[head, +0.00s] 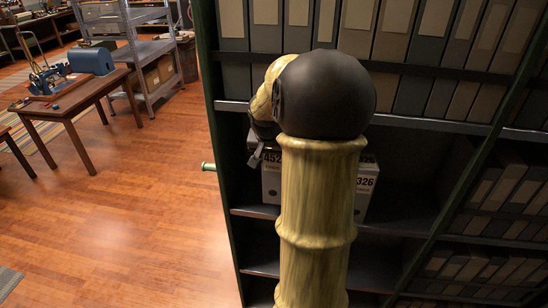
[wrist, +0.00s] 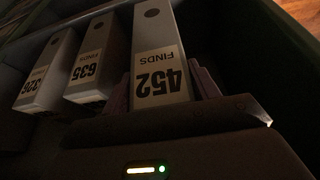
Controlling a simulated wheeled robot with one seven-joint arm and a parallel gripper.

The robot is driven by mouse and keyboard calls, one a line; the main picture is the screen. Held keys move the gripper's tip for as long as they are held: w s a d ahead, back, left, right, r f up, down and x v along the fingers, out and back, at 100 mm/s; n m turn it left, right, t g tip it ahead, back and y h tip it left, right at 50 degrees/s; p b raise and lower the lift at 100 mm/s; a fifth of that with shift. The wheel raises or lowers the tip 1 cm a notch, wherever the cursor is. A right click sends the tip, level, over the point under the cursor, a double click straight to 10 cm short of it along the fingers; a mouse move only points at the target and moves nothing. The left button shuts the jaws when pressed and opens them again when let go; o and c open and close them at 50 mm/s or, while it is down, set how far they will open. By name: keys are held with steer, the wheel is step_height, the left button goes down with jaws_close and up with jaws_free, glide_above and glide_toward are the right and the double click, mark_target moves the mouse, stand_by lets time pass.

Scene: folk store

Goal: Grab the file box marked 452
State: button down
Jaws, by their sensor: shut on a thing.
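The file box marked 452 (wrist: 157,35) is a pale, upright box with a dark round hole above its label, which reads upside down in the wrist view. In the head view it stands at the left end of a shelf row (head: 271,185), partly hidden by my arm. My gripper (wrist: 162,85) is shut on this box, with a mauve finger on each side of it. Whether the box's base touches the shelf is hidden.
Boxes marked 635 (wrist: 88,62) and 326 (wrist: 45,75) stand beside it; 326 also shows in the head view (head: 364,188). The dark green bookcase frame (head: 209,110) is close on the left. Open wooden floor (head: 140,220) lies left.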

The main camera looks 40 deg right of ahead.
steer(key=s+a+b, duration=0.5)
steer(key=s+a, duration=0.6)
steer(key=a, duration=0.2)
steer(key=shift+s, duration=0.15)
steer(key=shift+a+r, duration=0.1)
